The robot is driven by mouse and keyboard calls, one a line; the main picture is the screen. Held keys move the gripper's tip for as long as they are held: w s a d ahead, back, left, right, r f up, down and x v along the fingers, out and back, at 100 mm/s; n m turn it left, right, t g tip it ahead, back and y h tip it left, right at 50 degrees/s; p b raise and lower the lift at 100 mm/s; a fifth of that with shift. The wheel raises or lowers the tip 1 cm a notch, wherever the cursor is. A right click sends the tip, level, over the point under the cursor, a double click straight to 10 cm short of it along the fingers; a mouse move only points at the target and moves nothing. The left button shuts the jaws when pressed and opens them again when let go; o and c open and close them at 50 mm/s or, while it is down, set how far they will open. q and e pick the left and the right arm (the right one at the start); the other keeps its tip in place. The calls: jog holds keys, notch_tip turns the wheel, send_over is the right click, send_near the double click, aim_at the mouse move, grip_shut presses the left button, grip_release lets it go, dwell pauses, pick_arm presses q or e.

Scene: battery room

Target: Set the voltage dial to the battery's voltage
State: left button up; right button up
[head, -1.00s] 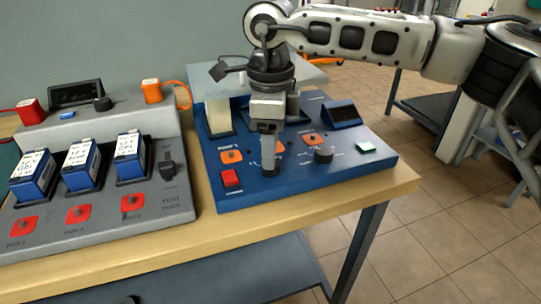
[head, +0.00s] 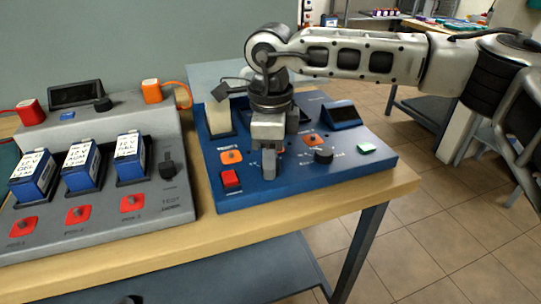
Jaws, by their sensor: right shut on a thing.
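My right gripper (head: 268,165) comes down over the front of the blue charger panel (head: 300,185) and is shut on a small dial, which its fingers mostly hide. A second, black dial (head: 323,157) stands uncovered to its right. Printed marks around both dials are too small to read. Three blue batteries with white labels stand tilted in the grey test stand at the left: left (head: 34,175), middle (head: 81,167) and right (head: 130,157). The label writing is too small to read surely. My left gripper is not in view.
The blue panel also carries a red button (head: 231,179), orange plates, a green-white button (head: 366,148) and a small dark display (head: 342,116). The grey stand (head: 180,200) has red plates and a black lever. The wooden bench's front edge (head: 300,219) is clear.

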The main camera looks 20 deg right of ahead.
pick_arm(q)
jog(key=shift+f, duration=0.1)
pick_arm(e)
jog(key=shift+n, duration=0.3)
jog(key=n+b, duration=0.1)
jog(key=n, duration=0.1)
jog(key=shift+n, duration=0.4)
jog(key=n, duration=0.3)
jog(key=shift+n+b, duration=0.3)
jog(key=shift+b, duration=0.05)
jog(key=n, duration=0.3)
jog(key=shift+b, duration=0.3)
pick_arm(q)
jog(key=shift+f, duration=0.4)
pick_arm(e)
jog(key=shift+n, duration=1.9)
jog(key=o, duration=1)
jog(key=shift+c, duration=0.2)
jog(key=shift+r, duration=0.1)
